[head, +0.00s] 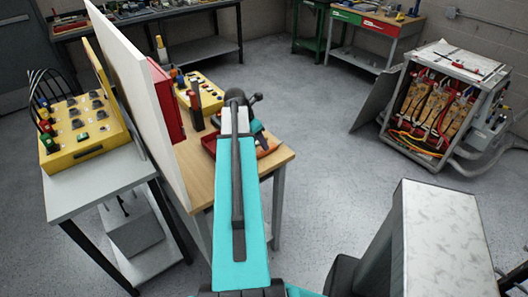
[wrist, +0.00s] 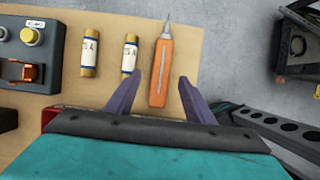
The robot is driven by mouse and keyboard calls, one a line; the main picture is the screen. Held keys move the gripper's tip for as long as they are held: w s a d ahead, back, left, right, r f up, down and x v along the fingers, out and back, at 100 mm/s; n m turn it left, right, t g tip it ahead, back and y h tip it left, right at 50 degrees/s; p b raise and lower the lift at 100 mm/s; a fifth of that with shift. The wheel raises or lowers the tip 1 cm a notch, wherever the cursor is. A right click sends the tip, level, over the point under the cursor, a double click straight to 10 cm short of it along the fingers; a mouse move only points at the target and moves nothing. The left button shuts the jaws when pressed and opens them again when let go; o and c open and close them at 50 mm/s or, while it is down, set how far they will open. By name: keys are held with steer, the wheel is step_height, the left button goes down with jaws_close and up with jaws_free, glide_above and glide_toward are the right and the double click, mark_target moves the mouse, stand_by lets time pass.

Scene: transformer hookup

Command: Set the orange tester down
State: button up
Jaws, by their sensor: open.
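The orange tester (wrist: 161,72) with a thin pointed metal tip shows in the wrist view, over the light wooden tabletop (wrist: 190,22). Its tip points away from my wrist. My gripper (wrist: 160,77) is open, with one purple finger on each side of the tester and a visible gap on both sides. The tester appears to lie on the wood, though its height is hard to judge from above.
Two yellow-banded fuses (wrist: 89,52) (wrist: 129,54) lie left of the tester. A grey control box (wrist: 30,48) with buttons is further left. A white panel (head: 135,95) stands along the table's left side. An open transformer cabinet (head: 440,100) stands right. Floor between is clear.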

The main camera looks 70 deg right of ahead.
mark_target(262, 150)
steer(key=shift+f, duration=0.1)
steer(key=shift+p+x, duration=1)
steer(key=shift+x, duration=1.5)
steer(key=shift+s, duration=0.1)
jaws_close()
